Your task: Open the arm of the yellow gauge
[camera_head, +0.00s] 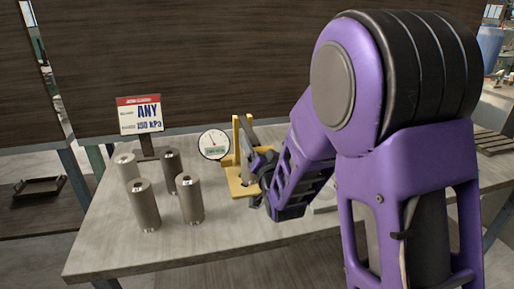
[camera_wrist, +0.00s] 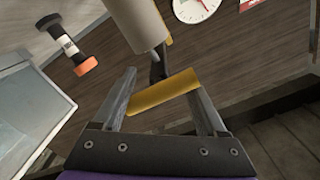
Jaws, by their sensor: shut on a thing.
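The yellow gauge (camera_head: 236,160) stands upright on the grey table, with a round white dial (camera_head: 214,144) at its left. A dark bar (camera_head: 247,132) slants across its upper part. My gripper (camera_head: 258,180) is at the gauge's right side and hides part of it. In the wrist view, a yellow bar (camera_wrist: 162,92) of the gauge lies between the two fingers of my gripper (camera_wrist: 162,100), which is shut on it. The dial also shows there at the top (camera_wrist: 195,5). The exact finger contact is hard to see.
Several grey-brown cylinders (camera_head: 146,205) stand on the table (camera_head: 110,245) left of the gauge. A sign (camera_head: 140,115) reading "ANY" and "150 kPa" stands behind them. The front of the table is clear. A black and orange object (camera_wrist: 70,45) shows in the wrist view.

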